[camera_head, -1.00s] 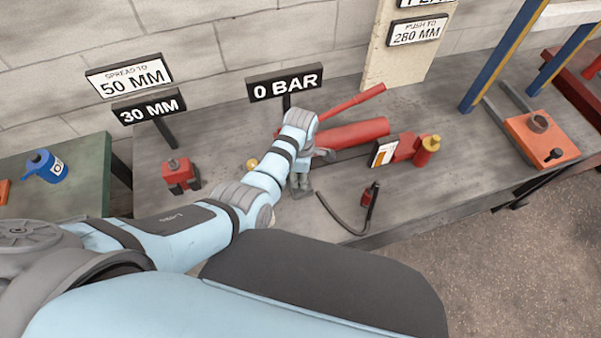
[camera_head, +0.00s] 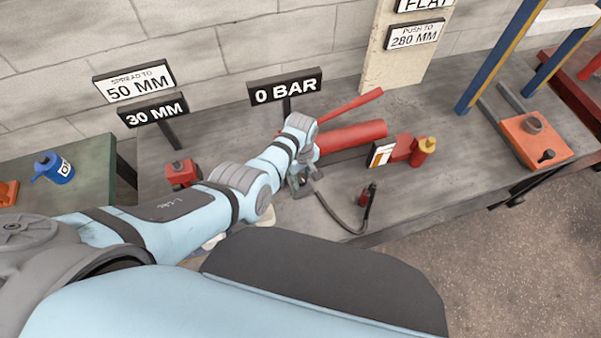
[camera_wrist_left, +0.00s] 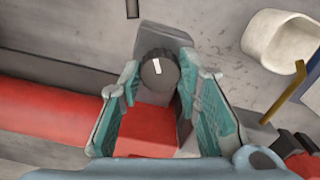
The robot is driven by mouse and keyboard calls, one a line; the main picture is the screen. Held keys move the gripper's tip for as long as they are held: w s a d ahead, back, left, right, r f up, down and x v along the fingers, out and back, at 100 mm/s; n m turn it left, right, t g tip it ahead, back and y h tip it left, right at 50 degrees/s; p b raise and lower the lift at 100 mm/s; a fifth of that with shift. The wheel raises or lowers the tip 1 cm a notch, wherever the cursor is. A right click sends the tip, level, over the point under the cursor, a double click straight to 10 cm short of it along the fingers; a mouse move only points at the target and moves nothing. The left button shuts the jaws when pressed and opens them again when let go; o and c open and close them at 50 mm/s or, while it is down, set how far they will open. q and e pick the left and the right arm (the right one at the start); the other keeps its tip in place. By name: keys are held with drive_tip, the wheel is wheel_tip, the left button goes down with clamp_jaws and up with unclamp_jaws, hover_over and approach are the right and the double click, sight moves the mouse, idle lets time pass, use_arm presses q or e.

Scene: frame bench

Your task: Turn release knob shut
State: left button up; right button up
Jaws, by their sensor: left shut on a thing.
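The release knob (camera_wrist_left: 157,72) is dark grey and round with a white mark, seen in the left wrist view at the end of the red pump block (camera_wrist_left: 147,130). The white mark runs nearly up and down in that picture. My left gripper (camera_wrist_left: 160,77) has its teal-padded fingers on both sides of the knob and is shut on it. In the head view my left gripper (camera_head: 298,183) is at the near left end of the red pump cylinder (camera_head: 350,136), and my wrist hides the knob there. My right gripper does not show.
A 0 BAR sign (camera_head: 285,90) stands behind my wrist. A red pump handle (camera_head: 350,105) slants up behind the cylinder. A black hose (camera_head: 335,218) curves along the bench's front edge. A red block (camera_head: 181,173) stands left, and a white rounded thing (camera_wrist_left: 270,38) lies near the gripper.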

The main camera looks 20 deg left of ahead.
sight(301, 178)
use_arm(q)
drive_tip(key=m, duration=0.5)
drive_tip(key=shift+m+p, duration=0.3)
drive_tip(key=shift+m, duration=0.1)
idle(0.3)
drive_tip(key=o, duration=1.1)
drive_tip(key=shift+o, duration=0.2)
drive_tip(key=shift+r, duration=0.1)
wheel_tip(301, 178, up, 12)
